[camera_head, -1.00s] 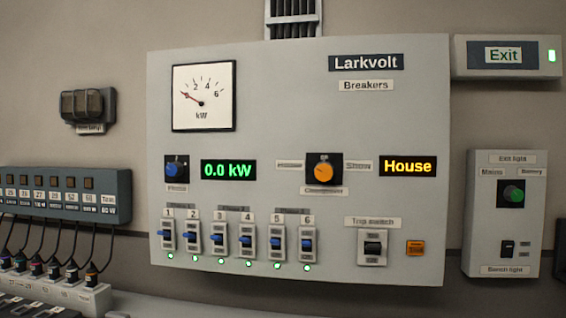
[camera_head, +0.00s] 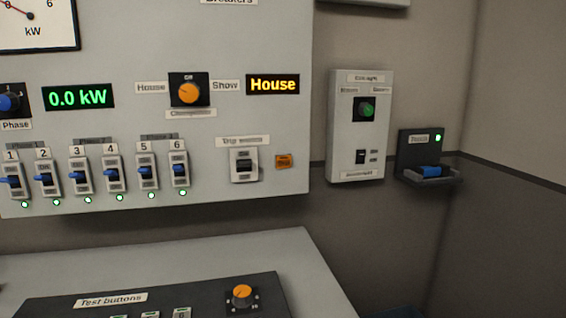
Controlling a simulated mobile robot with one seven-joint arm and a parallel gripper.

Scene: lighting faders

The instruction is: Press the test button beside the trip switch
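The trip switch (camera_head: 244,164) is a white plate with a dark rocker, low on the right side of the grey breaker panel (camera_head: 205,213), under a "Trip switch" label. My gripper is not in view.
Several blue breaker levers (camera_head: 112,174) with green lights line the panel's lower left. A grey desk (camera_head: 290,250) with a dark "Test buttons" console (camera_head: 80,305) and orange knob (camera_head: 242,296) stands below. An exit light box (camera_head: 346,155) and dark wall holder (camera_head: 412,150) are at right.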

